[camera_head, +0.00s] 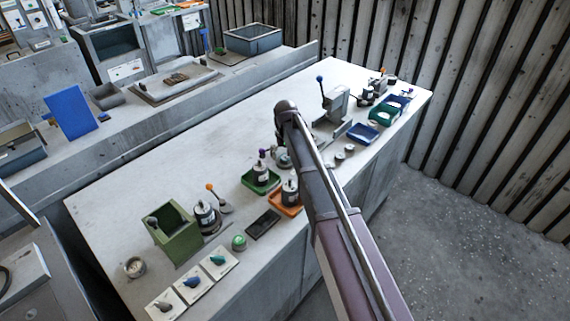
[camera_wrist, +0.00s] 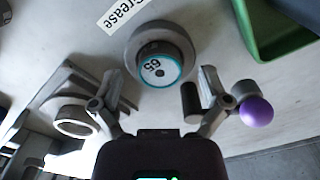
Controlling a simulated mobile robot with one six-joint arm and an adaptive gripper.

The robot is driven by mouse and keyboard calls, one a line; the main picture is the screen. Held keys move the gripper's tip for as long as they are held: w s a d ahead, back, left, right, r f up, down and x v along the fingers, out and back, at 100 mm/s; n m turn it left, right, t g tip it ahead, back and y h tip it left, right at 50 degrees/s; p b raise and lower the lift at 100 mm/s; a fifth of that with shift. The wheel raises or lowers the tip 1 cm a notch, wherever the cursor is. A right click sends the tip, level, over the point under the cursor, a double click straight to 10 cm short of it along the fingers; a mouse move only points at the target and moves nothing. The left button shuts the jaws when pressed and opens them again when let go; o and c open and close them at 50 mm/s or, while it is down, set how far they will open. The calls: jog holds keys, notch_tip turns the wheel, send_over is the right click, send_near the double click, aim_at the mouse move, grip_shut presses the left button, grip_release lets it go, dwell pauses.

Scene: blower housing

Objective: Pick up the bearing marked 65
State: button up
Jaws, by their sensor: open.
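The bearing marked 65 (camera_wrist: 160,70) shows in the wrist view as a round grey part with a teal ring and a pale face reading 65, upside down in the picture. It sits on the light bench top. My gripper (camera_wrist: 160,82) is open, with one finger to the left and one to the right of the bearing. I see no clear contact between the fingers and the bearing. In the head view my arm covers most of that spot, and I cannot make out the bearing's mark there.
A purple knob (camera_wrist: 256,111) stands close by my right finger. A green tray (camera_wrist: 262,45) is at upper right. A pale ring (camera_wrist: 72,121) in a grey fixture lies near the left finger. A Grease label (camera_wrist: 124,12) is above. The bench's back left (camera_head: 190,125) is clear.

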jog(key=shift+f, duration=0.3)
dwell(0.4)
jog(key=c, duration=1.3)
